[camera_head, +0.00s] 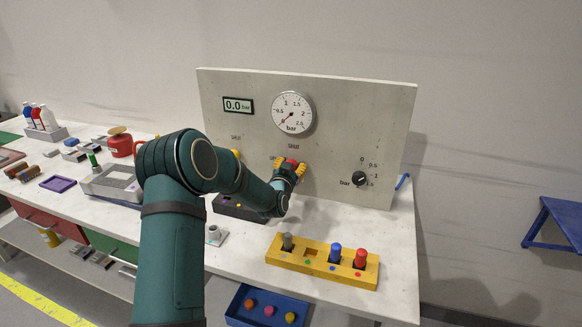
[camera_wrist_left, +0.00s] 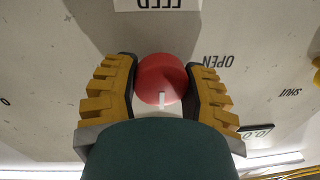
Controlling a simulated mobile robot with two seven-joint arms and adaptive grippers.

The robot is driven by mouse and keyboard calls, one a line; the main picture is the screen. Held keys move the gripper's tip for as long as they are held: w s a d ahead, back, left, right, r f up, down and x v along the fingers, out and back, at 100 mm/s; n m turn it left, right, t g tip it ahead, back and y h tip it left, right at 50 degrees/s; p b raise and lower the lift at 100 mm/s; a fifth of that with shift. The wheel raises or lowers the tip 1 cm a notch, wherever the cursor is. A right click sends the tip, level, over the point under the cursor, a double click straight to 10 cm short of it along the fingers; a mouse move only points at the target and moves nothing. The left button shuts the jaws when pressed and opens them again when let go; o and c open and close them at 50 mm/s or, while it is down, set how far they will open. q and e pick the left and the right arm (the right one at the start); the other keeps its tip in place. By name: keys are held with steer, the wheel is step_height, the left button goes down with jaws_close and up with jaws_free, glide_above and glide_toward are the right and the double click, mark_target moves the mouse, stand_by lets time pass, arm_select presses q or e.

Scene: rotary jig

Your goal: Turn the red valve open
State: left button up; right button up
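The red valve (camera_wrist_left: 161,79) is a round knob on the upright grey panel, with a white pointer mark. In the left wrist view, which is upside down, the mark points down the picture, away from the FEED label. The OPEN label (camera_wrist_left: 218,61) is to its right there. In the head view the red valve (camera_head: 292,161) shows just under a SHUT label (camera_head: 293,146). My left gripper (camera_head: 290,168) is at the panel, its yellow fingers on either side of the valve. In the wrist view, the left gripper's (camera_wrist_left: 161,88) dark pads appear to touch it. My right gripper is not in view.
The panel (camera_head: 350,115) carries a dial gauge (camera_head: 292,114), a 0.0 bar display (camera_head: 238,106), a yellow knob (camera_head: 236,154) and a black knob (camera_head: 360,178). A yellow peg block (camera_head: 322,262) stands on the bench at front right. Several items crowd the left.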

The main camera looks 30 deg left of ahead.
arm_select(q)
steer(key=shift+c, duration=0.5)
steer(key=shift+n, duration=0.3)
steer(key=n, duration=0.2)
steer(key=shift+n, duration=0.4)
steer(key=n, duration=0.5)
steer(key=shift+a, duration=0.1)
steer(key=n, duration=0.4)
steer(key=shift+h, duration=0.3)
steer(key=n, duration=0.4)
steer(key=shift+a+n, duration=0.1)
steer(key=shift+n, duration=0.3)
steer(key=shift+g, duration=0.3)
